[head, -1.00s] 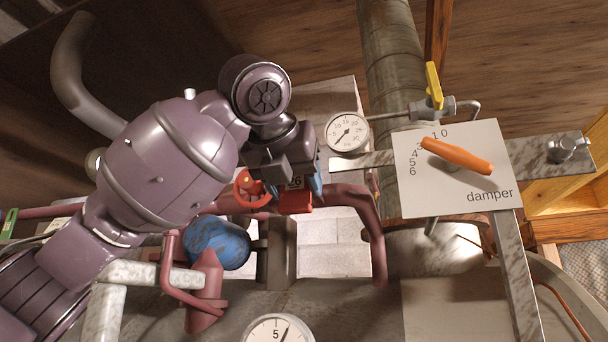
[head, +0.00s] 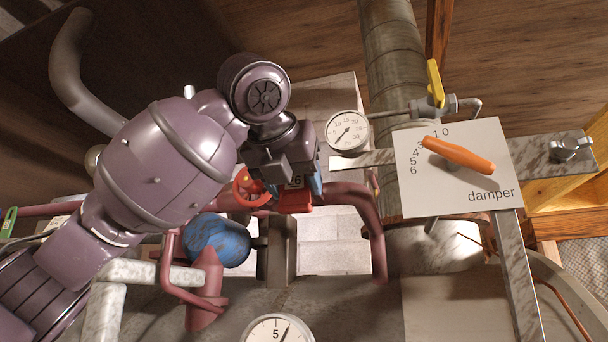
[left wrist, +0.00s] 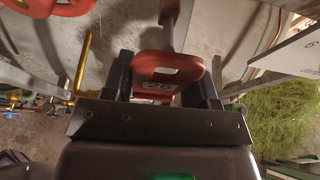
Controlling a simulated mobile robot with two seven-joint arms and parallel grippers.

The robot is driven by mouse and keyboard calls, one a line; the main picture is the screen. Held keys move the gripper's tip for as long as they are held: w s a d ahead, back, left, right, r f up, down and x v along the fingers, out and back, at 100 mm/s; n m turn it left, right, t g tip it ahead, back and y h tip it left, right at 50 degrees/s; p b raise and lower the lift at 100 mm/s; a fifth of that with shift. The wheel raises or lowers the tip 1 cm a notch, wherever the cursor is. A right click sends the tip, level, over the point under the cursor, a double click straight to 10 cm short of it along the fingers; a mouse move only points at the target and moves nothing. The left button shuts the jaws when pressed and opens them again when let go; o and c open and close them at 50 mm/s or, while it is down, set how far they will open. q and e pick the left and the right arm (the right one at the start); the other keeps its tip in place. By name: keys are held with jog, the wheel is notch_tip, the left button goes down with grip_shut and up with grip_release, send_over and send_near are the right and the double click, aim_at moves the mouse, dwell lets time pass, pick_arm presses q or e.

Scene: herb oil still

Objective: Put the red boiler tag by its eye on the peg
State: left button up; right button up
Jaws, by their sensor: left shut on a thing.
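My left gripper (head: 294,190) is shut on the red boiler tag (head: 295,203), which shows below the wrist, partly hidden by the hand. In the left wrist view the tag (left wrist: 150,84) sits between the two dark fingers of the gripper (left wrist: 165,88). A grey rod with a reddish end (left wrist: 168,22) stands just beyond the tag's far edge. It may be the peg; I cannot tell whether it touches the tag or enters the eye. I cannot make out the peg in the head view. My right gripper is not in view.
A red valve wheel (head: 250,188) is close left of the gripper, and red pipes (head: 366,215) curve to its right. A blue ball-shaped part (head: 218,240) is below left. The damper plate (head: 440,195) with its orange handle (head: 458,154) is to the right.

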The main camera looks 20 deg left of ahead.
pick_arm(q)
jog(key=shift+w+f, duration=0.1)
jog(key=shift+w, duration=1.15)
dwell(1.3)
jog(key=shift+w+d+f, duration=0.1)
jog(key=shift+w+f, duration=0.15)
jog(key=shift+w, duration=0.45)
dwell(1.4)
jog(key=shift+f, duration=0.2)
dwell(0.6)
jog(key=o, duration=0.9)
jog(key=shift+o, duration=0.2)
